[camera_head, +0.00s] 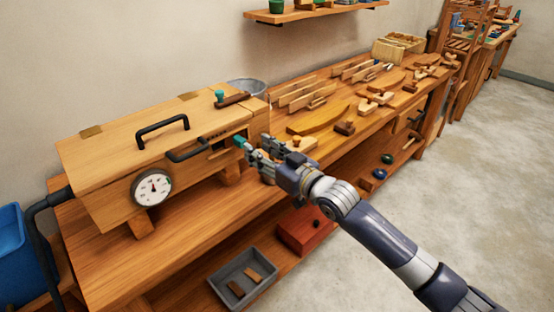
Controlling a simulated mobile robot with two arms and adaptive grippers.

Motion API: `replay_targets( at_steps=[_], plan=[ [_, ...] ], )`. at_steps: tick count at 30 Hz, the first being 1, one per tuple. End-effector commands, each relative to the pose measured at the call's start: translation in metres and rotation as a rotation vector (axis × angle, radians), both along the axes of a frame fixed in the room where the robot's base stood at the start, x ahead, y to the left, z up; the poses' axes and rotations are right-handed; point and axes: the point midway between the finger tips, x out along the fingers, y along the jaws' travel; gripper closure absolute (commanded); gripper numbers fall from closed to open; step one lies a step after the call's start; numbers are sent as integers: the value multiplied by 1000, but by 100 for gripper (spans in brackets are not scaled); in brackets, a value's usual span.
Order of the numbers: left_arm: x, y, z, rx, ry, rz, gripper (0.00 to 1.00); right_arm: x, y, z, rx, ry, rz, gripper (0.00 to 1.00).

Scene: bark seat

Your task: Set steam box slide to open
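The steam box (110,165) is a long wooden box on the left of the bench, with black handles and a round dial (152,187). On its right end is a small dark slot area (218,141) with a teal knob (240,141) beside it, probably the slide's. My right gripper (256,144) is at this end, its fingers apart. One fingertip is at the teal knob; I cannot tell whether they touch. The gripper partly hides the end of the box. Another teal knob (219,95) stands on top. My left gripper is out of view.
The wooden bench (190,225) holds wooden tools and a curved piece (318,121) to the right. A grey tray (262,288) and a red box (303,232) are on the lower shelf. A blue bin (18,255) is at far left. Open floor lies right.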

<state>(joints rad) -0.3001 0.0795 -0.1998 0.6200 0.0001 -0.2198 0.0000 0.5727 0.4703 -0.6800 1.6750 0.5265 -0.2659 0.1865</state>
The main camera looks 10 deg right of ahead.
Motion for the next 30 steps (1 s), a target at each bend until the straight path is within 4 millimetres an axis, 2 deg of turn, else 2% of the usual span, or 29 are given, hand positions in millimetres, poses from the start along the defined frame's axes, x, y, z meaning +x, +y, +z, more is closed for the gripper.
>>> replay_targets(
  at_steps=[6, 12, 26, 28, 30],
  plan=[
    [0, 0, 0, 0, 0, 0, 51, -30, -23, -1, -2, 1, -1, 62],
    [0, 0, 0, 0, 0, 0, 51, -44, -34, 0, 0, 0, -2, 62],
    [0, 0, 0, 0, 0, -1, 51, -46, -35, 0, 0, 0, -2, 62],
    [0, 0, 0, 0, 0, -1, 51, -45, -36, -3, -2, 4, -5, 62],
    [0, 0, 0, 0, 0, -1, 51, -41, -41, -14, -5, 20, -21, 62]
  ],
)
